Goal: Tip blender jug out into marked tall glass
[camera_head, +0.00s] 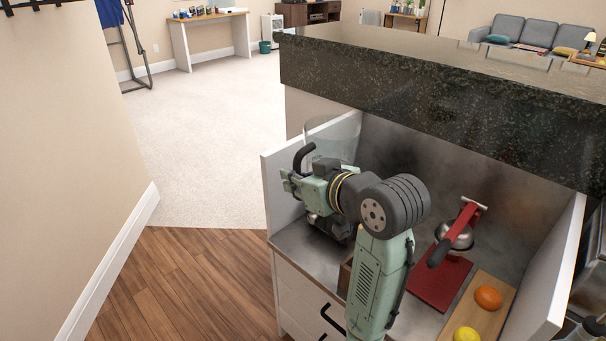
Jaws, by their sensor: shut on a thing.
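The blender jug (340,132) is clear with a black curved handle, in the recessed counter's back left corner. It looks upright. My gripper (292,184) is shut on the jug's handle, from the near side. A dark blender base (333,227) stands below the jug; my gripper and wrist cover much of both, so I cannot tell whether the jug rests on it. I cannot make out a marked tall glass; my arm hides part of the counter.
A wooden board (484,318) holds an orange (488,297) and a lemon (466,335). White side panels and a raised dark stone bar top (440,90) enclose the counter.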

